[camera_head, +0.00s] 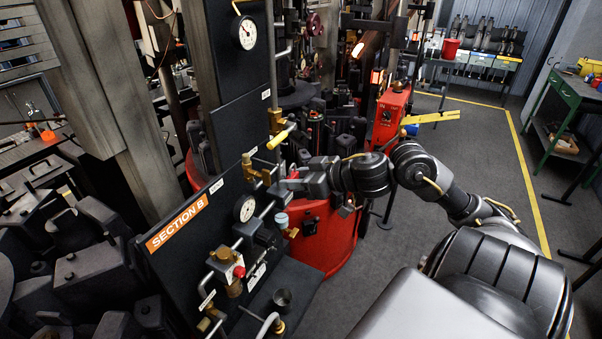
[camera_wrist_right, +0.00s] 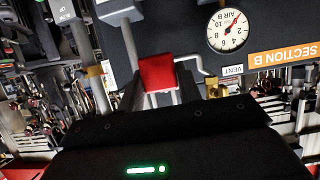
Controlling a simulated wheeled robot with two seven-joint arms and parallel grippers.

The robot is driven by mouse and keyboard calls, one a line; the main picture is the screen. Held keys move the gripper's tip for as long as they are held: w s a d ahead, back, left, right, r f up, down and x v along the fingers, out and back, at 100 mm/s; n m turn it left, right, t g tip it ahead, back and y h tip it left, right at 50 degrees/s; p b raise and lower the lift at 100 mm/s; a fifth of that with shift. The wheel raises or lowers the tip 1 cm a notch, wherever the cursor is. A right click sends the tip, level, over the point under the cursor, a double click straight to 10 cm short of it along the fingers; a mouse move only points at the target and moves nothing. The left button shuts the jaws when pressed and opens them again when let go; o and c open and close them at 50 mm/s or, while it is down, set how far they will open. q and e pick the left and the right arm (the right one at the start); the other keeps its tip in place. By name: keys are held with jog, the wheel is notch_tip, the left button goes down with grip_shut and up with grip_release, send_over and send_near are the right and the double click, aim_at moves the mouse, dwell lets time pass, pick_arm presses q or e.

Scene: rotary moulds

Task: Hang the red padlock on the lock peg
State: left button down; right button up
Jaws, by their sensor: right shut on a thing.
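My right gripper (camera_head: 287,182) is in front of the dark Section B panel. It is shut on the red padlock (camera_wrist_right: 157,73), which shows as a red block at the fingers in the right wrist view. In the head view only a small red patch of the padlock (camera_head: 293,174) shows. My left gripper is not in view.
The Section B panel (camera_head: 171,240) carries a gauge (camera_head: 244,208), which reads AIR B in the wrist view (camera_wrist_right: 228,30). A brass valve with a yellow handle (camera_head: 281,135) stands above the gripper. A red-knobbed valve (camera_head: 238,271) sits lower. Open floor (camera_head: 400,235) lies to the right.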

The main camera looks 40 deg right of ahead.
jog(key=shift+w+a, duration=0.2)
jog(key=shift+w, duration=0.35)
jog(key=shift+w+a, duration=0.15)
jog(key=shift+w, duration=0.35)
jog(key=shift+w+a+f+b, duration=0.1)
jog(key=shift+w+a+b, duration=0.15)
jog(key=shift+w, duration=0.4)
jog(key=shift+w+a+f+b, duration=0.1)
jog(key=shift+w+b, duration=0.1)
jog(key=shift+w, duration=0.45)
pick_arm(q)
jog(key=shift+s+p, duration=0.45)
jog(key=shift+p, duration=0.05)
pick_arm(e)
jog(key=shift+w+a+f, duration=0.25)
jog(key=shift+w, duration=0.4)
jog(key=o, duration=1)
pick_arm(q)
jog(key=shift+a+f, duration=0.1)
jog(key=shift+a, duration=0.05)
pick_arm(e)
jog(key=shift+o, duration=0.9)
jog(key=shift+a+r, duration=0.1)
